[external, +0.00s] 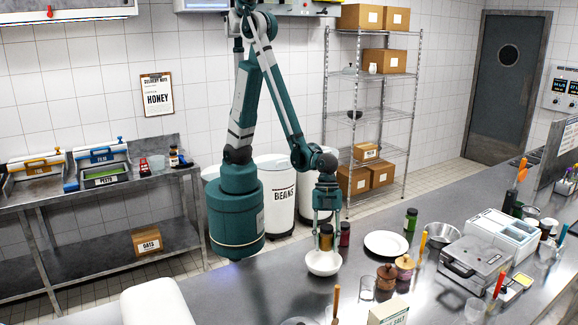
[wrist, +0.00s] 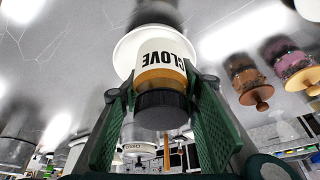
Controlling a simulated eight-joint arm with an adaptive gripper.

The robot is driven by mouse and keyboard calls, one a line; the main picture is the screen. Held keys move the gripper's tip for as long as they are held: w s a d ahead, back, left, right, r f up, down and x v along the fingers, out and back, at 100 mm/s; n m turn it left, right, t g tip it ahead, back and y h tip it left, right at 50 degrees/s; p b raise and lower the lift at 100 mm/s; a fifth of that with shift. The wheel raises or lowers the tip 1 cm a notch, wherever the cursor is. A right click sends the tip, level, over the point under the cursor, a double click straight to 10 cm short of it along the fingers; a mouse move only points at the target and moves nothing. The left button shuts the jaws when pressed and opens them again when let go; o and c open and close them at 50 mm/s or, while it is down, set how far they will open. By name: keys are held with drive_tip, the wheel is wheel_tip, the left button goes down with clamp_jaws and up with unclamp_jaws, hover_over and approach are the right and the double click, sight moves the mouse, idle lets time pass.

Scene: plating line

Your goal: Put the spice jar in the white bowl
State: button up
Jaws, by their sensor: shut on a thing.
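The spice jar (external: 326,242) has a dark lid and an amber lower part. In the wrist view the jar (wrist: 163,80) shows a white label reading "CLOVE". My gripper (external: 327,226) points down, with its green fingers (wrist: 163,105) on both sides of the jar, shut on it. The white bowl (external: 323,266) stands on the steel counter directly below the jar in the external view. Its rim (wrist: 124,52) shows behind the jar in the wrist view. I cannot tell whether the jar touches the bowl.
A red jar (external: 345,236) stands close behind the held jar. A white plate (external: 386,244) and a green jar (external: 410,220) lie to the right. Brown lidded pots (external: 387,278) and a glass (external: 368,288) stand to the front right. The counter left of the bowl (external: 250,285) is clear.

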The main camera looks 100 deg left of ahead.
sight(327, 226)
drive_tip(key=shift+f+b, duration=0.6)
drive_tip(key=shift+b, duration=0.1)
drive_tip(key=o, duration=1)
drive_tip(key=shift+r, duration=0.2)
drive_tip(key=shift+r+p, duration=0.6)
drive_tip(key=shift+p, duration=0.25)
drive_tip(key=shift+v, duration=5.8)
drive_tip(key=shift+a, duration=0.1)
drive_tip(key=shift+a+r, duration=0.1)
